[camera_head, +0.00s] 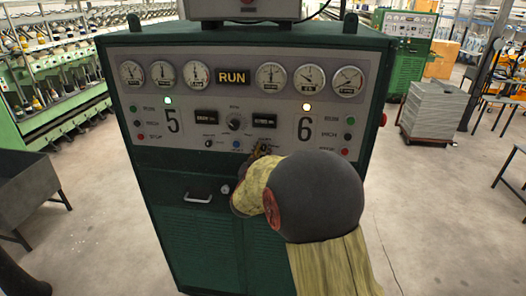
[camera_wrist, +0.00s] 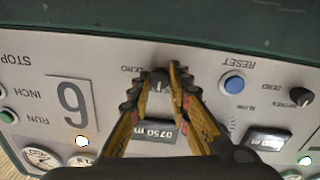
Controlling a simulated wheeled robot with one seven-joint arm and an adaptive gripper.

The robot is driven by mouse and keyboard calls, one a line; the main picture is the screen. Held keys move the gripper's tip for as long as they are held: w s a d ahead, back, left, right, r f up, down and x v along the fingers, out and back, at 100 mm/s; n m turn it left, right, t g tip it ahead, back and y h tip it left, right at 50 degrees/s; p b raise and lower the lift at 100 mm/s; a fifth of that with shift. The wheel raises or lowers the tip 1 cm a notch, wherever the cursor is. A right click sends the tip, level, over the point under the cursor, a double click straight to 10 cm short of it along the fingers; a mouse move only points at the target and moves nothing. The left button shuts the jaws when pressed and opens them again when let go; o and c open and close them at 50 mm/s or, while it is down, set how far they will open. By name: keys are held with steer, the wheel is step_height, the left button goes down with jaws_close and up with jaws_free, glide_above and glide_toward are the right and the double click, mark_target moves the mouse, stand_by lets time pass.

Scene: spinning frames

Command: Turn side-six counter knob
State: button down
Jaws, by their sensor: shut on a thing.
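The side-six counter knob (camera_wrist: 159,83) is small and dark, on the grey panel beside the six counter display (camera_wrist: 154,131) in the wrist view, which looks upside down. My gripper (camera_wrist: 162,75) has its yellow and black fingers on both sides of the knob, shut on it. In the head view my gripper (camera_head: 259,151) reaches the panel below the six counter display (camera_head: 264,121). My own arm and fingers hide most of the knob there. The knob's pointer direction cannot be told.
A blue reset button (camera_wrist: 232,83) and another black knob (camera_wrist: 301,96) sit beside my gripper on the panel. Above are a RUN sign (camera_head: 233,77) and round gauges. A drawer handle (camera_head: 198,198) is lower left. Open floor lies right of the green cabinet (camera_head: 180,240).

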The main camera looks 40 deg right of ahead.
steer(key=shift+m+b, duration=0.3)
steer(key=shift+b, duration=0.15)
steer(key=m+b, duration=0.3)
steer(key=b, duration=0.1)
steer(key=shift+f+b, duration=0.2)
steer(key=shift+b, duration=0.15)
steer(key=m+b, duration=0.5)
steer(key=shift+y, duration=0.3)
steer(key=m+b, duration=0.5)
steer(key=shift+s+b, duration=0.1)
steer(key=shift+b, duration=0.2)
steer(key=shift+r+m+b, duration=0.1)
steer(key=shift+m+b, duration=1.55)
steer(key=shift+m, duration=0.25)
steer(key=shift+t, duration=0.3)
steer(key=c, duration=1.6)
jaws_free()
steer(key=shift+r, duration=0.1)
steer(key=shift+c, duration=0.2)
